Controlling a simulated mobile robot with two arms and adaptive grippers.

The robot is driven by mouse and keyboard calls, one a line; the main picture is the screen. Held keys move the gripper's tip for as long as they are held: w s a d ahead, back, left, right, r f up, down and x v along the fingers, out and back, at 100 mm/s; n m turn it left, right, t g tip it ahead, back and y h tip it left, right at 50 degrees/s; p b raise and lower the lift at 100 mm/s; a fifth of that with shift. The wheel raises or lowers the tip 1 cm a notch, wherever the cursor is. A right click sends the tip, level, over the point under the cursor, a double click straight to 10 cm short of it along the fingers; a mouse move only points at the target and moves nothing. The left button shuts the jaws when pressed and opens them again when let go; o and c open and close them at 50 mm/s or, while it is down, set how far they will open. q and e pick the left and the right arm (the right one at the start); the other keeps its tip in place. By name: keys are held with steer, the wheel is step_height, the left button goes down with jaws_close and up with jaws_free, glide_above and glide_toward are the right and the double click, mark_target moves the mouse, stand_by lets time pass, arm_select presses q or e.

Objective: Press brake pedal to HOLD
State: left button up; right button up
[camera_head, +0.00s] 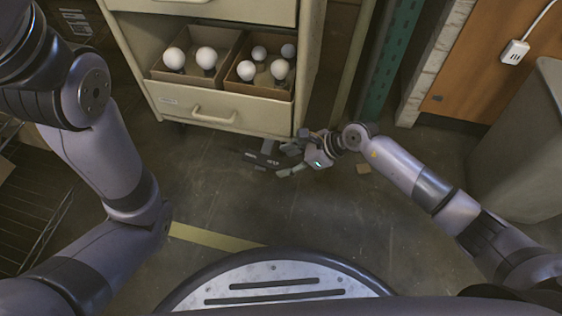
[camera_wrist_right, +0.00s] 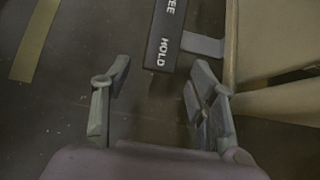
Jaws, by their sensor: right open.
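The brake pedal (camera_head: 262,159) is a dark bar low under the front of the cabinet, with white lettering on it. In the right wrist view the pedal (camera_wrist_right: 165,36) shows the word HOLD at its near end and letters ending in "EE" farther along. A grey bracket joins it at the right. My right gripper (camera_head: 284,160) is open beside the HOLD end in the head view. In the right wrist view its spread fingers (camera_wrist_right: 157,82) have the HOLD end just beyond the gap. I cannot tell whether they touch it. My left gripper is out of view; only the left arm shows.
A green post (camera_head: 390,65) and a grey bin (camera_head: 520,150) stand to the right. Floor with a yellow stripe (camera_head: 212,237) is clear in front.

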steer(key=v, duration=0.8)
steer(key=shift+d+r, duration=0.25)
steer(key=shift+r, duration=0.05)
steer(key=shift+s, duration=0.1)
